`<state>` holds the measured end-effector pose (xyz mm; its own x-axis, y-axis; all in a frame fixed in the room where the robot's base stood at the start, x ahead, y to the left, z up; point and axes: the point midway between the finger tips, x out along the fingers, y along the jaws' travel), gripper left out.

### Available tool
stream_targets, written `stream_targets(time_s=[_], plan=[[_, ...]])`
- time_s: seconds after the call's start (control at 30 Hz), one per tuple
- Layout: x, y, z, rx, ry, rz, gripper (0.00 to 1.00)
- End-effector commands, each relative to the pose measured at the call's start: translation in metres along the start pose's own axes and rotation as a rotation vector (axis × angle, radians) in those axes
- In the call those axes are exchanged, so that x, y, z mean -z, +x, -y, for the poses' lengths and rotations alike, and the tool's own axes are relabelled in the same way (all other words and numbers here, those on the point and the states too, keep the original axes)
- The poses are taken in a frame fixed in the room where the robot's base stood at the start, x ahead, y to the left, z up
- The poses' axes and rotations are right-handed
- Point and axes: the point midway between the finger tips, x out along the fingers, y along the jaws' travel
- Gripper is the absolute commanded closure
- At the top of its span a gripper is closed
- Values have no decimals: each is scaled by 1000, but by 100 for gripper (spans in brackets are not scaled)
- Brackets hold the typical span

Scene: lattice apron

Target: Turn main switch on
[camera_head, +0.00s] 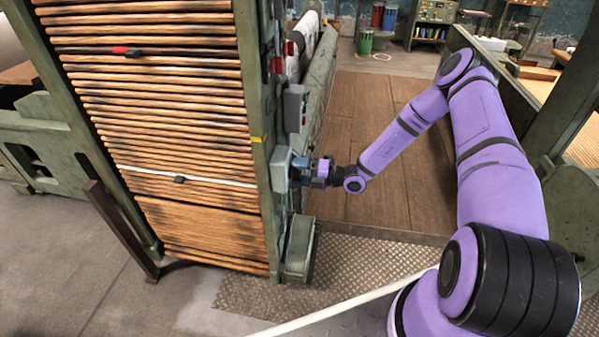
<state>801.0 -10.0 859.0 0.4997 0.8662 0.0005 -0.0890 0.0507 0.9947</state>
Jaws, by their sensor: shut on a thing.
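A grey switch box (281,170) is fixed low on the right side of the green machine post. My gripper (303,170) is at the right face of this box, reached from the right by my purple arm. The gripper is shut on a small part at the box, which looks like the switch handle. The fingers and the box hide most of that part, so its position cannot be told. I cannot tell for sure that this box is the main switch.
A grey box (295,108) and red parts (277,66) sit higher on the same post (252,110). Wooden slats (160,130) fill the frame to the left. Wooden floor (385,190) behind my arm is clear. A green cabinet (432,25) and drums (377,17) stand at the back.

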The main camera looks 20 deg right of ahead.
Motion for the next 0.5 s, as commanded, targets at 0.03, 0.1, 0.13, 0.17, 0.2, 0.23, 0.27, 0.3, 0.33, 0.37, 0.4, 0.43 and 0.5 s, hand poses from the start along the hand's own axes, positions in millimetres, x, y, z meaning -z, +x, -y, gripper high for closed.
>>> stream_targets(time_s=[0.03, 0.1, 0.13, 0.17, 0.2, 0.23, 0.27, 0.3, 0.33, 0.37, 0.4, 0.43, 0.5], plan=[[0, -1, 1, 3, 22, 0, 49], [0, -1, 2, 3, 51, 0, 49], [0, -1, 2, 3, 62, 0, 49], [0, -1, 2, 3, 71, 0, 49], [0, -1, 2, 3, 82, 0, 49], [0, -1, 2, 3, 90, 0, 49], [0, -1, 2, 3, 97, 0, 49], [0, -1, 2, 3, 103, 0, 49], [0, -1, 2, 3, 107, 0, 49], [0, -1, 2, 3, 111, 0, 49], [0, -1, 2, 4, 115, 1, 49], [0, -1, 2, 4, 117, 1, 49], [0, -1, 2, 4, 120, 1, 49]])
